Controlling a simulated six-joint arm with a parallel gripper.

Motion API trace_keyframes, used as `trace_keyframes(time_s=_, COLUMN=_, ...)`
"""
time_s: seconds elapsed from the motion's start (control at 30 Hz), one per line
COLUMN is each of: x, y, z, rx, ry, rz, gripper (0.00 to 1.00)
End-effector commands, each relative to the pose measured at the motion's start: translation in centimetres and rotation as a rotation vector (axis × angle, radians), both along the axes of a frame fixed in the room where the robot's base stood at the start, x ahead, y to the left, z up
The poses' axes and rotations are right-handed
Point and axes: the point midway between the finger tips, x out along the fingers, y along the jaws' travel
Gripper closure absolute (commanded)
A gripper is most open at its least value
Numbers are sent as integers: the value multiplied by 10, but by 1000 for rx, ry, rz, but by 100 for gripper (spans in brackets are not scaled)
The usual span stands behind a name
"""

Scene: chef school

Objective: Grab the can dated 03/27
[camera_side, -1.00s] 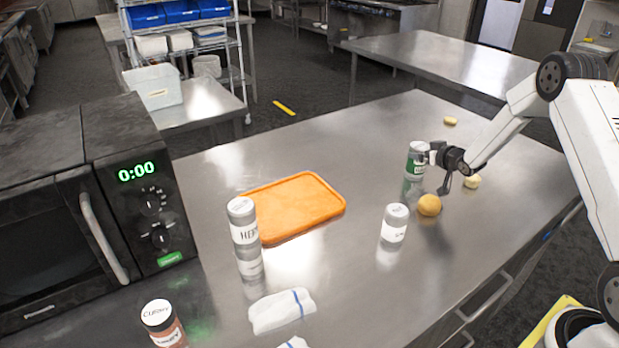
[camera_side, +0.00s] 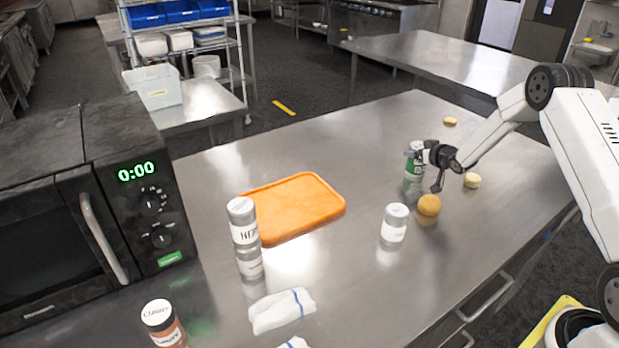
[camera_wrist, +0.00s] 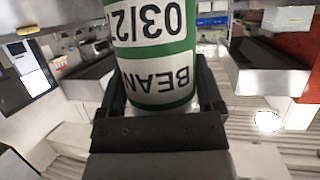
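A can with a green and white label (camera_side: 413,166) stands upright on the steel table in the side view. My gripper (camera_side: 431,168) is around it from the right, one finger on each side. In the wrist view the can (camera_wrist: 150,60) fills the space between the fingers (camera_wrist: 160,100). Its label reads "BEAN" upside down and a date starting "03/2"; the last digit is cut off. The fingers look spread as before, not clearly pressed on the can. A second white-labelled can (camera_side: 394,224) stands nearer the camera; its date is unreadable.
An orange-yellow round item (camera_side: 428,205) lies close below my gripper, with a pale one (camera_side: 472,180) to its right. Stacked cans (camera_side: 244,238) stand by the orange tray (camera_side: 328,206). A microwave (camera_side: 95,190) is at the left. The table's middle is fairly clear.

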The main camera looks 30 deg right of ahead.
Motion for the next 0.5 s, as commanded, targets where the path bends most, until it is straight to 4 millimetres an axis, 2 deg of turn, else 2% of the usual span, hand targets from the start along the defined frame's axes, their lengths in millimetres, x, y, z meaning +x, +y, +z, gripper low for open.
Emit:
trace_keyframes(time_s=0.03, x=0, y=0, z=0, rx=0, ry=0, rz=0, gripper=35)
trace_keyframes(time_s=0.2, x=0, y=0, z=0, rx=0, ry=0, rz=0, gripper=89)
trace_keyframes(time_s=0.23, x=0, y=0, z=0, rx=0, ry=0, rz=0, gripper=96)
trace_keyframes(time_s=0.5, x=1, y=0, z=2, rx=-1, ry=-3, rz=0, gripper=96)
